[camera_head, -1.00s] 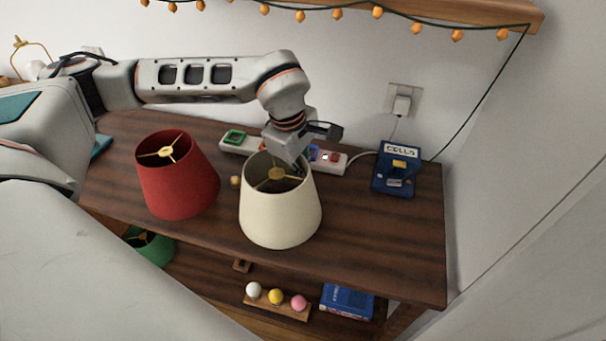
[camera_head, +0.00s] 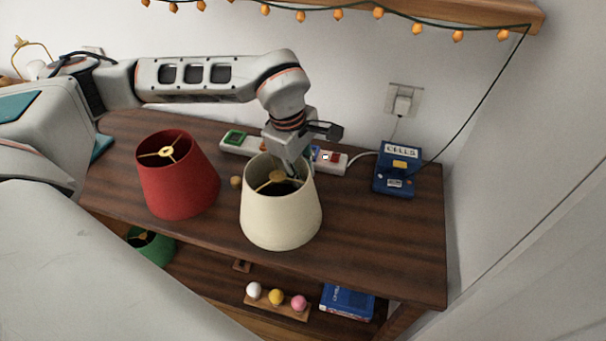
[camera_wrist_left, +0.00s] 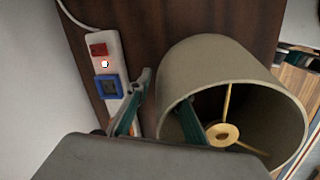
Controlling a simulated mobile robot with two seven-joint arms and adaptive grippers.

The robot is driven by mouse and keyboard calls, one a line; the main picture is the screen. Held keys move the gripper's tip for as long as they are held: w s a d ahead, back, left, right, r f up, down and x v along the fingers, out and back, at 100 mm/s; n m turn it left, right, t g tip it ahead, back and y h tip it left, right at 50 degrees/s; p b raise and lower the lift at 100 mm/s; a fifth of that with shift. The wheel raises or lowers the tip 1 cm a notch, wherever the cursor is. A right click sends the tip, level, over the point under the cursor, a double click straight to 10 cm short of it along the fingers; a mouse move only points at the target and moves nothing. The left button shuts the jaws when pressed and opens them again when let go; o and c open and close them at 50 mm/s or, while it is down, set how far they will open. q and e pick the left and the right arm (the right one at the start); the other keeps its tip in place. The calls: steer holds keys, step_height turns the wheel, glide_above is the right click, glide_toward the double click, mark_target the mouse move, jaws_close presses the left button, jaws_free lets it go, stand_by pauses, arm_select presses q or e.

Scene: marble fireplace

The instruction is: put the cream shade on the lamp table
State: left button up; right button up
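The cream shade (camera_head: 280,217) stands wide end down on the dark wooden table (camera_head: 375,235), beside the red shade (camera_head: 180,185). My left gripper (camera_head: 297,172) reaches down at the shade's far rim. In the left wrist view the cream shade (camera_wrist_left: 235,75) shows its brass hub; one finger of my left gripper (camera_wrist_left: 163,115) is outside its wall and the other inside, with a gap visible. A gold wire frame (camera_head: 30,47) and white bulb show at the far left; the lamp table there is barely visible. My right gripper is not in view.
A white power strip (camera_head: 334,168) lies behind the cream shade. A blue box (camera_head: 396,170) stands at the back right. A green shade (camera_head: 152,248), several coloured balls and a blue book (camera_head: 347,301) are on the shelf below.

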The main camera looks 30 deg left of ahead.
arm_select(q)
step_height(320, 180, up, 11)
steer(key=s+p, duration=0.1)
steer(key=s, duration=0.1)
steer(key=shift+a, duration=0.35)
